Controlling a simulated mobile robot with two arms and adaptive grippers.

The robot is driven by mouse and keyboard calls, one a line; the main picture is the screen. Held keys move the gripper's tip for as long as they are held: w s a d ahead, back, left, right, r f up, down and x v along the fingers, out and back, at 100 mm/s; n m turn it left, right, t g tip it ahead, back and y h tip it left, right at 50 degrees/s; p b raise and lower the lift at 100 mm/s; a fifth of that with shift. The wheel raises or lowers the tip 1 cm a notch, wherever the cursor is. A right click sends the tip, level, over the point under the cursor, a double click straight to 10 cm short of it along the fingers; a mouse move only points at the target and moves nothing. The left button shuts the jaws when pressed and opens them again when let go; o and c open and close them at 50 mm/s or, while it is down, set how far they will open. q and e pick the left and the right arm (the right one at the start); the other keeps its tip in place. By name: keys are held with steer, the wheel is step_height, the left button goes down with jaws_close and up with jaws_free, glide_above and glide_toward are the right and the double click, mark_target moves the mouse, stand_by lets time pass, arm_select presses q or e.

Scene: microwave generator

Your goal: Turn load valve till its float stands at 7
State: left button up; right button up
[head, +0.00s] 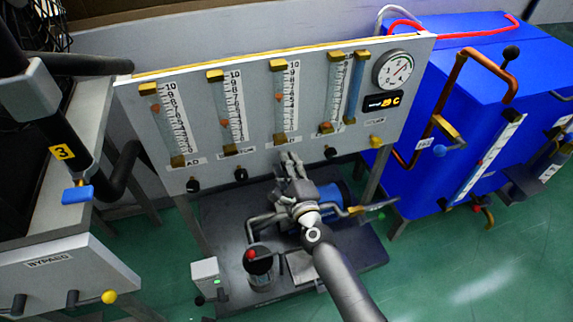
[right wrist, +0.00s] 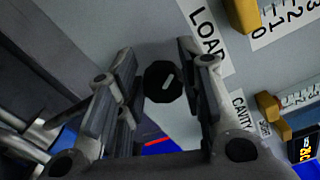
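The load valve is a black knob (right wrist: 163,82) with a white pointer mark, beside the LOAD label (right wrist: 205,35) in the right wrist view. My right gripper (right wrist: 157,68) is open, with one finger on each side of the knob and gaps visible; I cannot tell how deep the knob sits between them. In the head view my right gripper (head: 291,160) is at the panel below the third tube and hides this knob. My left gripper is not in view.
Other black knobs (head: 241,174) sit along the panel's lower edge (head: 215,168). A pump with a blue motor (head: 333,194) stands below my right arm. A blue cabinet (head: 480,95) is to the right, and a grey BYPASS box (head: 60,270) to the left.

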steer(key=shift+o, duration=1)
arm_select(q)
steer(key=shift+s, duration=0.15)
arm_select(e)
steer(key=v, duration=1.2)
